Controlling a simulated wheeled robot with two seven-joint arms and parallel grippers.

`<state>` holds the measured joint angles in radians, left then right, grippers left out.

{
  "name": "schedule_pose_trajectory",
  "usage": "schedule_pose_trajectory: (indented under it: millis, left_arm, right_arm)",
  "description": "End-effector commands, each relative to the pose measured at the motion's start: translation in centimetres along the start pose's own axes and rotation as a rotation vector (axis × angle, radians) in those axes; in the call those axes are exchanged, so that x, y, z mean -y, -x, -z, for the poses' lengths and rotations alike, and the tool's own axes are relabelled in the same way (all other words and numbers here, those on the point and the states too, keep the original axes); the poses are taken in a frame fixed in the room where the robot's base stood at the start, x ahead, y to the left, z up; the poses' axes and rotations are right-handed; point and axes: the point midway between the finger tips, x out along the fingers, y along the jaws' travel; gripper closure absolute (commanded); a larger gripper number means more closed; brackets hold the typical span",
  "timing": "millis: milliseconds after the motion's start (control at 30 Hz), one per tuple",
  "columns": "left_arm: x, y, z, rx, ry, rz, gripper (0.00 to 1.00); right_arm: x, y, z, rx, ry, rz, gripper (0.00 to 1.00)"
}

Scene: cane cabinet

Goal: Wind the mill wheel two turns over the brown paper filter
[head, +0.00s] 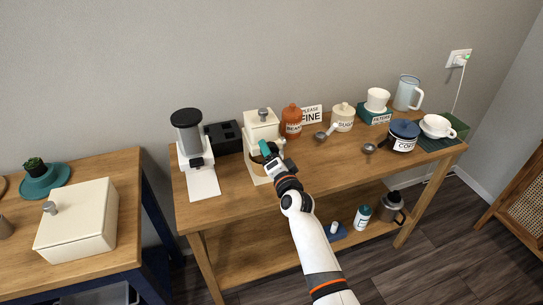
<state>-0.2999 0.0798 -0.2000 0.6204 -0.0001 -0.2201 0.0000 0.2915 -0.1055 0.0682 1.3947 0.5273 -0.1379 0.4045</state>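A cream mill (259,131) with a metal knob on top stands near the middle of the long wooden table. A small brown and dark shape (257,160) shows low at its front. It may be the brown paper filter, but most of it is hidden. My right gripper (268,153) is at the mill's front right, beside a teal part (264,147) that could be a fingertip or a handle. The wheel cannot be made out behind it. Whether the fingers are shut on anything is not clear. My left gripper is not in view.
A grinder with a dark hopper (187,130) and a black box (224,136) stand left of the mill. An orange-brown jar (291,121), a sugar jar (343,117) and a blue-lidded jar (404,136) stand to the right.

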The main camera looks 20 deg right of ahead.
Motion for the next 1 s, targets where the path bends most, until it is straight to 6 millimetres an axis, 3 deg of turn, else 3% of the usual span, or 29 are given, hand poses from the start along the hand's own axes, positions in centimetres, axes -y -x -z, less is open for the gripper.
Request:
schedule_pose_trajectory:
  millis: [167,500,700,1000]
  left_arm:
    - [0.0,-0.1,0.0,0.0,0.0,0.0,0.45]
    - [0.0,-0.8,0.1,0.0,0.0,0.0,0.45]
    - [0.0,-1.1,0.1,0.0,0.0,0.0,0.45]
    - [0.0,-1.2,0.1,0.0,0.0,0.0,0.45]
  right_arm:
    - [0.1,1.0,0.1,0.0,-0.001,0.0,0.31]
    - [0.2,7.9,0.1,0.0,-0.001,0.002,0.31]
    - [0.1,11.0,0.1,0.0,0.0,0.001,0.31]
    - [0.0,12.1,0.0,-0.001,0.0,0.001,0.31]
